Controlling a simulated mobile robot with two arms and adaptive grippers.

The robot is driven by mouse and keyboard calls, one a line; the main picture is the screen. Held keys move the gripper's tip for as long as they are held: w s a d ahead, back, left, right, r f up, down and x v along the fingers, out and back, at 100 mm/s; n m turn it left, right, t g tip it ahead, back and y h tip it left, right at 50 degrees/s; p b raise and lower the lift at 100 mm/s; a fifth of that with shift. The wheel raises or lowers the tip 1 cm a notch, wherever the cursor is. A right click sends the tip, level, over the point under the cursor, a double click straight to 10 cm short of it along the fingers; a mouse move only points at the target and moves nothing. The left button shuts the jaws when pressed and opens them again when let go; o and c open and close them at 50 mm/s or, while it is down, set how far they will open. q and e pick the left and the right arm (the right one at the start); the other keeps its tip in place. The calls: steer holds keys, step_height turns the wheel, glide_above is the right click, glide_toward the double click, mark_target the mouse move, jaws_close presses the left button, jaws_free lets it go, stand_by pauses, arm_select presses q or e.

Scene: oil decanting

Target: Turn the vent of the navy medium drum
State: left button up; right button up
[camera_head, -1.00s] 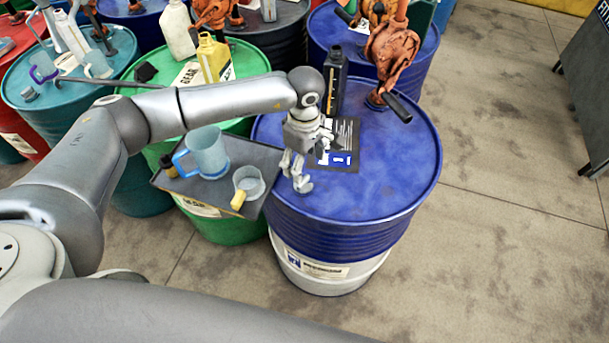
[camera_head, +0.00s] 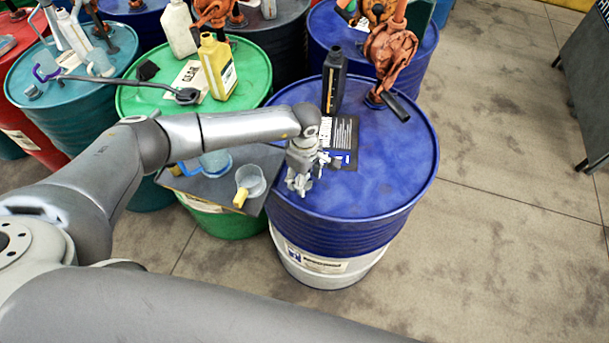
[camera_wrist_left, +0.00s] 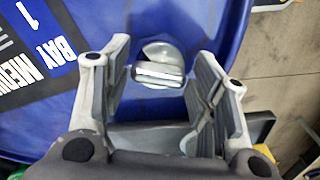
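The navy medium drum (camera_head: 385,185) stands in front of me, with a black label sheet (camera_head: 343,135) on its lid. The lid also shows in the left wrist view (camera_wrist_left: 110,15), beside the label reading BAY 1. The vent (camera_wrist_left: 160,66), a round pale fitting with a flat silver bar across it, sits on the lid near the rim. My left gripper (camera_head: 299,185) is above the near-left part of the lid. In the left wrist view it (camera_wrist_left: 162,76) is open, with one finger on each side of the vent and visible gaps. In the head view the gripper hides the vent.
A black bottle (camera_head: 334,82) and an orange pump (camera_head: 388,52) stand at the back of the lid. Left of the drum, a dark tray holds a clear jug (camera_head: 251,179) and a blue-handled jug (camera_head: 214,163), partly behind my arm. Open floor lies to the right.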

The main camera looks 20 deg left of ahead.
arm_select(q)
steer(key=c, duration=0.5)
steer(key=shift+c, duration=0.2)
steer(key=n+b, duration=0.2)
steer(key=n, duration=0.1)
steer(key=shift+w+f+b, duration=0.1)
steer(key=shift+f+b, duration=0.1)
steer(key=shift+b, duration=0.2)
steer(key=n+b, duration=0.3)
steer(key=n, duration=0.1)
steer(key=shift+w+n, duration=0.1)
steer(key=shift+n, duration=0.2)
steer(key=n+b, duration=0.4)
steer(key=n, duration=0.1)
steer(key=shift+w+a, duration=0.1)
steer(key=n+b, duration=0.2)
steer(key=n, duration=0.3)
steer(key=shift+r+b, duration=0.2)
steer(key=shift+b, duration=0.15)
steer(key=shift+a+n, duration=0.1)
steer(key=shift+n, duration=0.2)
